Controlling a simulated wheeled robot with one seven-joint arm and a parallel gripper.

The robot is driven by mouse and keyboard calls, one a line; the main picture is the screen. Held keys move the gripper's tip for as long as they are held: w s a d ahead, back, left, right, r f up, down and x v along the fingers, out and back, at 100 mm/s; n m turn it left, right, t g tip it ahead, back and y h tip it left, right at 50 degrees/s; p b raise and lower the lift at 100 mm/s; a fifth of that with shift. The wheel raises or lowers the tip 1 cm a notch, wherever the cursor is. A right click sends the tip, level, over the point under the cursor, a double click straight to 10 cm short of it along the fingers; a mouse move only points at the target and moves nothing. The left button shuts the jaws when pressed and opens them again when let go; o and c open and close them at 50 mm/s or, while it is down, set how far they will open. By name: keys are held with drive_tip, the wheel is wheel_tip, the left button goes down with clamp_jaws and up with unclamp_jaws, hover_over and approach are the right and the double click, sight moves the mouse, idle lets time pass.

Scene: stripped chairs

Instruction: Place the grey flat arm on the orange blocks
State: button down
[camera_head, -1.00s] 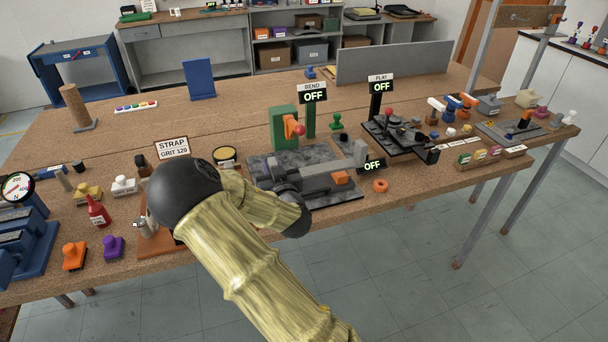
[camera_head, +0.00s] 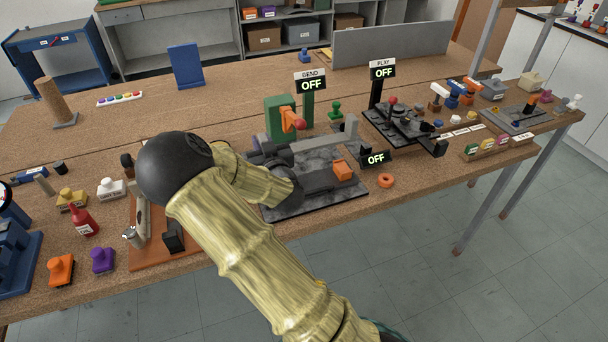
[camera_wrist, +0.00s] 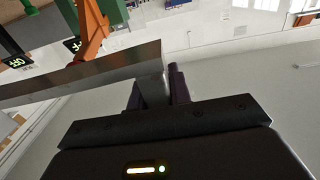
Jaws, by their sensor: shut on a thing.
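The grey flat arm (camera_head: 318,144) is a long bar above the dark mottled plate of the bending fixture, with an upright block at its right end. In the wrist view the flat arm (camera_wrist: 75,76) crosses to the left, and my gripper (camera_wrist: 155,92) is shut on the short grey piece at its right end. My fingertips are hard to make out in the head view. One orange block (camera_head: 343,170) sits on the front right of the plate, in front of and below the bar. Any other orange blocks are hidden behind my arm or the fixture.
A green post with an orange lever (camera_head: 290,120) and red knob stands behind the bar; the lever (camera_wrist: 94,38) also shows close by in the wrist view. An OFF display (camera_head: 375,158) and an orange ring (camera_head: 386,181) lie to the right. A black fixture (camera_head: 400,125) stands beyond.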

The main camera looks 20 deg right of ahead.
drive_tip(key=shift+w+d+f, duration=0.1)
drive_tip(key=shift+f, duration=2.85)
drive_tip(key=shift+f+p, duration=0.45)
drive_tip(key=shift+f, duration=1.55)
drive_tip(key=shift+f+b, duration=0.6)
drive_tip(key=c, duration=1.3)
unclamp_jaws()
